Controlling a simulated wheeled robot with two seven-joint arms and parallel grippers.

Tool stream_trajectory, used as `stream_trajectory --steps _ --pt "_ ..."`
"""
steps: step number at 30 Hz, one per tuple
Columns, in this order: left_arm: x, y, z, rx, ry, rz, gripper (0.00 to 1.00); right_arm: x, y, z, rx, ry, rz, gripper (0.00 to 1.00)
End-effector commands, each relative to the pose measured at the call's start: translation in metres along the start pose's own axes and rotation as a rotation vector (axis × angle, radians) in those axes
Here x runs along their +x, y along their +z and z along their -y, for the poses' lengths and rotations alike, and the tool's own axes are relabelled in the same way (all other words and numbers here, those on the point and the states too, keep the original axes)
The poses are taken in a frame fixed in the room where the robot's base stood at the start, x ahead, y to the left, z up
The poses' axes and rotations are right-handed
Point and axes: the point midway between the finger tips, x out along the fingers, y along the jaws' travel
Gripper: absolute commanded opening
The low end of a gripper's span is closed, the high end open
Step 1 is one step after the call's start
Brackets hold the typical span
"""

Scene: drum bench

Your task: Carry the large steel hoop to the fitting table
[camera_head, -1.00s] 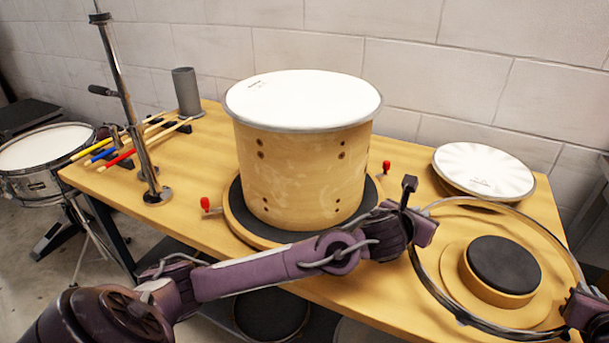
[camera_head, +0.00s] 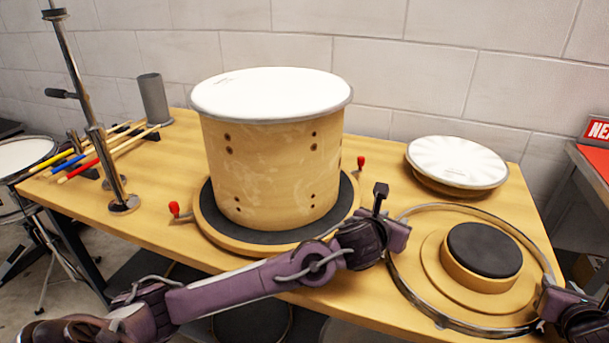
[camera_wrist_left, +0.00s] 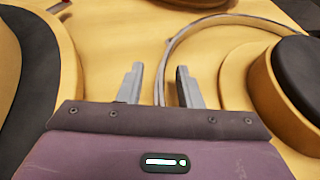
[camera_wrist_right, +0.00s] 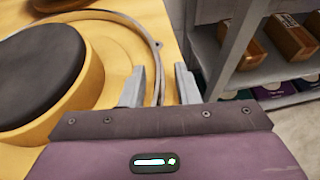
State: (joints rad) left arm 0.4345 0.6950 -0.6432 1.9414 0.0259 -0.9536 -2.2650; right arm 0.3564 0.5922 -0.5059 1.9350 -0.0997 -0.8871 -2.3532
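The large steel hoop (camera_head: 415,298) is a thin ring held level around a low round wooden stand with a dark pad (camera_head: 485,249), at the right end of the wooden bench (camera_head: 350,302). My left gripper (camera_head: 398,234) has the hoop's left rim between its fingers; the rim also shows in the left wrist view (camera_wrist_left: 183,41). My right gripper (camera_head: 545,300) has the right rim between its fingers, also seen in the right wrist view (camera_wrist_right: 148,39). I cannot tell which surface is the fitting table.
A large wooden drum (camera_head: 270,165) stands on a round base mid-bench, behind my left arm. A drumhead disc (camera_head: 457,162) lies behind the hoop. Shelves with boxes (camera_wrist_right: 264,60) show in the right wrist view.

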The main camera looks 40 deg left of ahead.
Motion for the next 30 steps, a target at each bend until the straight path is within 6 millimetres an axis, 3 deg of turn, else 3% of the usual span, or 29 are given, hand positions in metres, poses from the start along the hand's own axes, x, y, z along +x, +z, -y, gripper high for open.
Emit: stream_trajectory --steps 8,21,30 --pt "-0.013 0.0 0.001 0.001 -0.002 0.001 0.32 0.0 0.0 -0.002 0.0 0.004 0.001 0.29" --pt "-0.1 -0.001 0.0 0.003 -0.001 -0.001 0.32 0.0 0.0 -0.002 0.0 0.005 0.001 0.29" --pt "-0.12 -0.001 0.0 0.0 0.0 -0.001 0.32 -0.008 0.0 -0.002 -0.002 0.005 0.002 0.29"
